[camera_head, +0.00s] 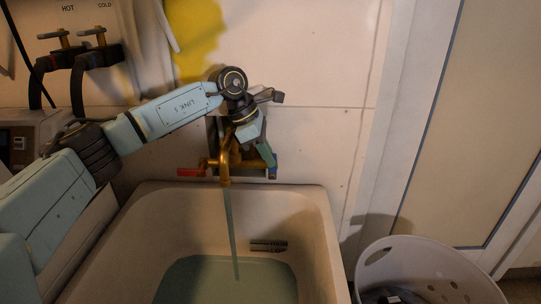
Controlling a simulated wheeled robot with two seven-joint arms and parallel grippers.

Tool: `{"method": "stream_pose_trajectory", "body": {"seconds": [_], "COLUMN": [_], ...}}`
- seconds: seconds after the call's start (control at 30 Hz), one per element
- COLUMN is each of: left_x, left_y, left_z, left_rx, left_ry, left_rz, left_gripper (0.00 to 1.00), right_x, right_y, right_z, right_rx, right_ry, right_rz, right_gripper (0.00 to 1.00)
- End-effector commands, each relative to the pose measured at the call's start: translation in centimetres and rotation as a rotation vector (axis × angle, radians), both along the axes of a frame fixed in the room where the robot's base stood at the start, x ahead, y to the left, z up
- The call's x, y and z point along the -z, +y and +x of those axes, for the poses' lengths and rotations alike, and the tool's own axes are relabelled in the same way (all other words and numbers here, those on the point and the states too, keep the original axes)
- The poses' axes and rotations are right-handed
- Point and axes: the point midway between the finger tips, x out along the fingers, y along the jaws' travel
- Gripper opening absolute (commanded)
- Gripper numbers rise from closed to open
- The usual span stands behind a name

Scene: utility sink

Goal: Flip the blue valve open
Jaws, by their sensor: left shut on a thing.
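A brass faucet (225,165) is mounted on the wall above the sink, with its spout pointing down. A red valve handle (190,172) sticks out on its left. The blue valve (272,172) is on its right side, mostly hidden and dark. My left arm reaches in from the left, and my left gripper (266,155) points down at the blue valve, shut on it. The fingertips are small and partly in shadow. A stream of water runs from the spout into the sink. My right gripper is not in view.
The utility sink (318,225) holds some water and has a slotted overflow (268,245). A white laundry basket (440,262) stands at the lower right by a door. Hot and cold wall taps (80,45) with dark hoses are at the upper left.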

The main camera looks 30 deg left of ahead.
Motion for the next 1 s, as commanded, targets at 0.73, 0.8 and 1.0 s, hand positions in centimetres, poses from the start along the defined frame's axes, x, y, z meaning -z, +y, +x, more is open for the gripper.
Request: {"method": "stream_pose_trajectory", "body": {"seconds": [0.73,0.8,1.0], "left_x": [-0.9,-1.9,-6.0], "left_y": [0.4,0.8,2.5], "left_z": [-0.1,-0.3,-1.1], "left_rx": [-0.001,-0.002,-0.002], "left_ry": [-0.001,-0.001,-0.002], "left_rz": [0.002,0.001,0.001], "left_gripper": [0.31,0.31,0.31], "right_x": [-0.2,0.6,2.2], "right_y": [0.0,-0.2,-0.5], "right_z": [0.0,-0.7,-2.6], "right_rx": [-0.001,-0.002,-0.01], "right_ry": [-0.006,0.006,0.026], "right_rz": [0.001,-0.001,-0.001], "right_gripper": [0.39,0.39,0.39]}}
